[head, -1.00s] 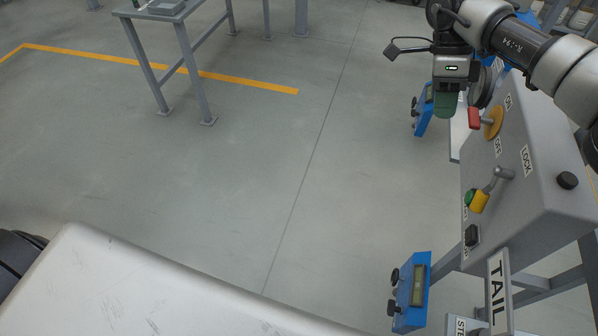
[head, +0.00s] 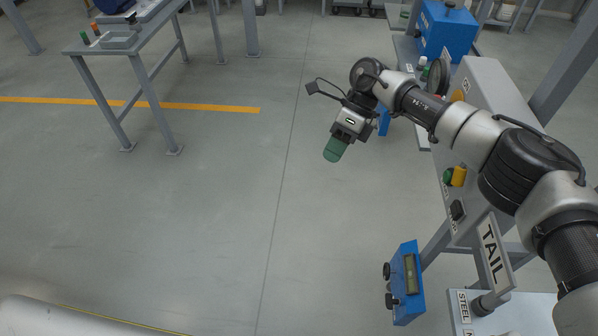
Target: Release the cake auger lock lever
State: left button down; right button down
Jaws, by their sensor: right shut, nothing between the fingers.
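The grey control box (head: 490,85) stands on the right, mostly behind my right arm. A yellow lever handle (head: 459,176) shows on its front face, beside a green button (head: 448,177); the lever's pivot and the label near it are hidden by my arm, so I cannot tell its setting. Part of an orange disc (head: 457,96) shows higher up; its red handle is mostly hidden. My right gripper (head: 335,149) is shut and empty, with green fingertips together, in open air left of the box and touching nothing. My left gripper is not in view.
A blue device with a display (head: 409,282) sits low, below the box, near a TAIL sign (head: 495,255). A blue box (head: 447,30) stands at the back right. A grey table (head: 120,45) stands at the back left. The floor between is clear.

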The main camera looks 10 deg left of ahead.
jog(key=s+a+f+m+y, duration=0.1)
jog(key=a+f+m+y, duration=0.3)
jog(key=a+f+y, duration=0.1)
jog(key=shift+a+f+m+y+b, duration=0.4)
jog(key=shift+a+y, duration=0.1)
jog(key=shift+y, duration=0.5)
jog(key=shift+s, duration=0.1)
